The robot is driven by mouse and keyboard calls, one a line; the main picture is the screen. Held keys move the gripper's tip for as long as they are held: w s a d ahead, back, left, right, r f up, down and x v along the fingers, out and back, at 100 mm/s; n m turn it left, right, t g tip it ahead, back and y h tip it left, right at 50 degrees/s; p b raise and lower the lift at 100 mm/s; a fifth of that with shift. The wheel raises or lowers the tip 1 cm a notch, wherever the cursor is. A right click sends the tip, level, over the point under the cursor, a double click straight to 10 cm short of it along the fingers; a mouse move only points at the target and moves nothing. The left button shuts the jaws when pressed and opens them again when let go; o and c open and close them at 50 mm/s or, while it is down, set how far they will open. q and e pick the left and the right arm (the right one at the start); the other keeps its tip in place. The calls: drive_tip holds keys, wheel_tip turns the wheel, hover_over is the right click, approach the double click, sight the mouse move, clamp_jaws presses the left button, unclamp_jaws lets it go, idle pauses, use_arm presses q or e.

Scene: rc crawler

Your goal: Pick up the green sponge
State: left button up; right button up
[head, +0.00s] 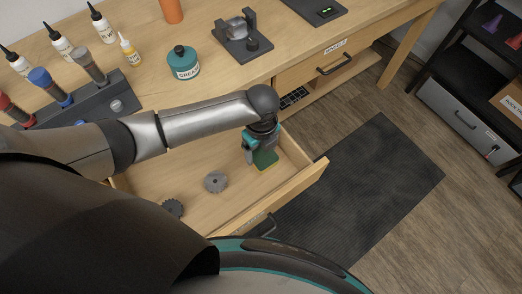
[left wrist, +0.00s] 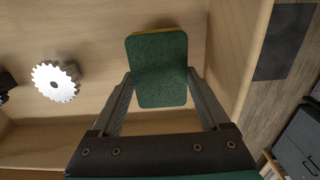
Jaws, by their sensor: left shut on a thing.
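The green sponge (left wrist: 158,75) is a dark green block with a thin yellow underside, and it also shows in the head view (head: 265,164) at the right end of the open drawer (head: 302,190). My left gripper (head: 260,150) reaches down into the drawer from above. In the left wrist view its two fingers (left wrist: 159,90) stand on either side of the sponge and are shut on it. I cannot tell whether the sponge rests on the drawer floor or is slightly lifted. My right gripper is in neither view.
Two gears lie in the drawer: a silver one (head: 216,182) and a dark one (head: 172,207). The workbench (head: 150,85) behind holds bottles, a screwdriver rack (head: 97,118) and a teal grease jar (head: 184,63). A dark mat (head: 365,185) lies on the floor to the right.

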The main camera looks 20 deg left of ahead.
sight(261, 152)
use_arm(q)
wheel_tip(261, 152, up, 19)
drive_tip(key=p, duration=0.4)
drive_tip(key=shift+f, duration=0.2)
